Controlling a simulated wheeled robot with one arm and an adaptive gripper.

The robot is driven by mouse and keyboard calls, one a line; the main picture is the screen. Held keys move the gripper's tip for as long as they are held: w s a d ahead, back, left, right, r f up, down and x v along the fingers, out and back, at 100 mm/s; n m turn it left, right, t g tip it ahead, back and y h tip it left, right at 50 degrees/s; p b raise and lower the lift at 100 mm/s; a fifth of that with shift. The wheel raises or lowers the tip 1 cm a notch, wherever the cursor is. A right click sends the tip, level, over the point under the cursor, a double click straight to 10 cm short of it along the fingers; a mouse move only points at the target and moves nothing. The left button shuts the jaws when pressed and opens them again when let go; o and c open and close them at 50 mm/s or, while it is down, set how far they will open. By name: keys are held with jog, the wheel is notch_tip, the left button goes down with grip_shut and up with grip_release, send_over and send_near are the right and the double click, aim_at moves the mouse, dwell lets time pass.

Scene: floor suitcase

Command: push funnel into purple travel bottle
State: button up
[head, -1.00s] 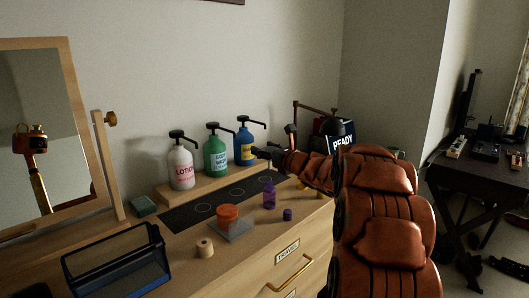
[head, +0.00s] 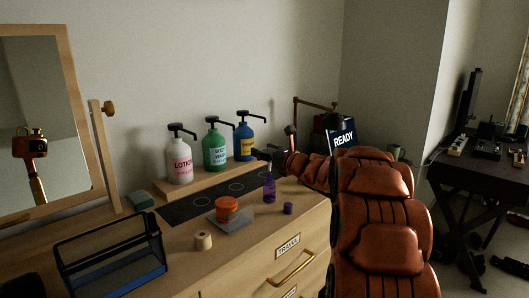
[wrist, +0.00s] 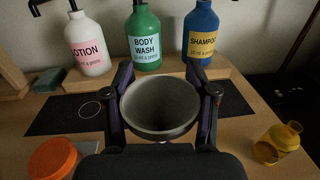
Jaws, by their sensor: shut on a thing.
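The purple travel bottle (head: 270,188) stands upright and uncapped-looking on the dresser top in the head view, just below my gripper (head: 268,157). My gripper (wrist: 161,112) is shut on the funnel (wrist: 160,106). In the wrist view the funnel's round grey-green mouth faces the camera, between the two dark fingers. Purple shows beside both fingers. The funnel's spout and the bottle's neck are hidden in the wrist view, so I cannot tell how far the spout is in the bottle.
Pump bottles of lotion (head: 181,160), body wash (head: 214,149) and shampoo (head: 243,141) stand on a shelf behind. An orange jar (head: 227,208), a purple cap (head: 288,208) and a beige roll (head: 203,241) lie in front. A yellow bottle (wrist: 278,143) is at right in the wrist view.

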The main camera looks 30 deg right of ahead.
aim_at(269, 164)
jog(key=shift+f+b, duration=0.45)
jog(key=shift+b, duration=0.55)
dwell(0.6)
jog(key=shift+b, duration=0.55)
dwell(1.1)
jog(key=shift+f+b, duration=1.5)
jog(key=shift+b, duration=0.8)
dwell(1.4)
dwell(0.3)
jog(key=o, duration=0.8)
jog(key=shift+o, duration=0.2)
